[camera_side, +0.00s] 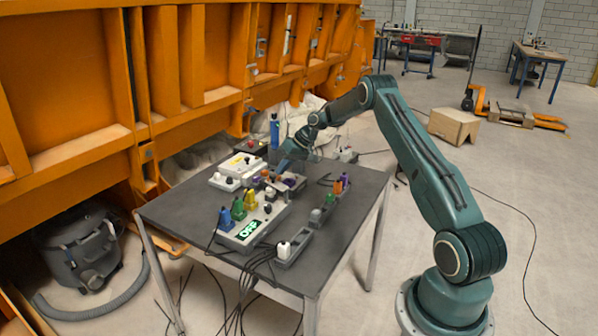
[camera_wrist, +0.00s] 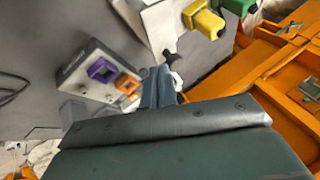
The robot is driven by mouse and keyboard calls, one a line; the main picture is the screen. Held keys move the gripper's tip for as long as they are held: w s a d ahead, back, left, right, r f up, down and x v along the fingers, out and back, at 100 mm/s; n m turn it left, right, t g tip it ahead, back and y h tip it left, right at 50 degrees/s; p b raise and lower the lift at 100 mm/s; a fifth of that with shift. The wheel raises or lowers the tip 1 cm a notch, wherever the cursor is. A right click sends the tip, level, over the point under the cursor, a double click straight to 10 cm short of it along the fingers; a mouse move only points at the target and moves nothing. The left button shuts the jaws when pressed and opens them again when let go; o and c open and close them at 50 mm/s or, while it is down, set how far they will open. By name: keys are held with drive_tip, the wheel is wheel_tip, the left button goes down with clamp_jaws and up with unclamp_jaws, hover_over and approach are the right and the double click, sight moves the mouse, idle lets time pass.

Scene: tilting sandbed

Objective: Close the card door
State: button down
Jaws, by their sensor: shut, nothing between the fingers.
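My gripper (camera_side: 281,166) is shut and empty, low over the back part of the dark table. In the wrist view its fingers (camera_wrist: 159,84) point at a black knob beside a pale panel (camera_wrist: 165,28). A grey box with purple and orange sockets (camera_wrist: 76,80) lies left of the fingers. I cannot pick out the card door with certainty or tell how far open it is; a thin grey flap edge (camera_wrist: 128,16) shows beside the pale panel. In the side view my gripper hides part of this area.
On the table (camera_side: 178,212) stand a unit with a lit OFF display (camera_side: 250,229), blue, green and yellow plugs, a grey tray (camera_side: 293,248) with a white plug, a white box (camera_side: 243,165) and a blue bottle (camera_side: 274,131). Black cables hang off the front. An orange steel frame stands behind.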

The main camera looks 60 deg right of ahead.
drive_tip(key=shift+w+a+n+y, duration=0.4)
drive_tip(key=shift+w+a+n, duration=0.05)
drive_tip(key=shift+a+n, duration=0.15)
drive_tip(key=shift+s+d, duration=0.15)
drive_tip(key=shift+d, duration=0.05)
drive_tip(key=shift+s+d, duration=0.4)
drive_tip(key=shift+s, duration=0.05)
idle(0.3)
drive_tip(key=shift+d, duration=0.1)
drive_tip(key=s+d+r, duration=0.5)
drive_tip(key=d+r, duration=0.2)
drive_tip(key=r, duration=0.2)
drive_tip(key=shift+d, duration=0.2)
idle(0.5)
